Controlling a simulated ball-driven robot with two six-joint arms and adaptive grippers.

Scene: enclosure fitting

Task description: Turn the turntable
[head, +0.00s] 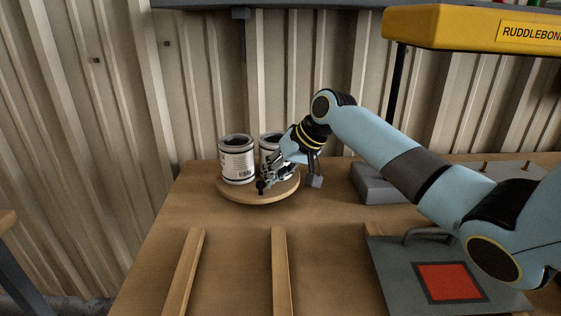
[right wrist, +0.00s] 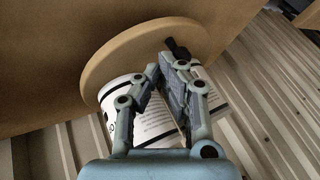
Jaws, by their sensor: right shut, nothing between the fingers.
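The turntable (head: 232,194) is a round wooden disc on the bench at the back left. Two white tins with dark tops stand on it: a left tin (head: 236,160) and a right tin (head: 268,146), partly hidden by my gripper. A small black peg (head: 261,186) stands at the disc's front edge. My right gripper (head: 266,180) is shut and empty, its fingertips close beside the peg. The right wrist view shows the disc (right wrist: 100,68), the peg (right wrist: 176,47) and the fingers (right wrist: 164,66); I cannot tell whether they touch the peg. My left gripper is not in view.
Two wooden rails (head: 184,270) and (head: 280,270) lie on the bench in front. A grey plate with a red square (head: 449,282) and a grey block (head: 378,186) are at the right. A yellow sign beam (head: 470,28) hangs above. Bench left of the turntable is clear.

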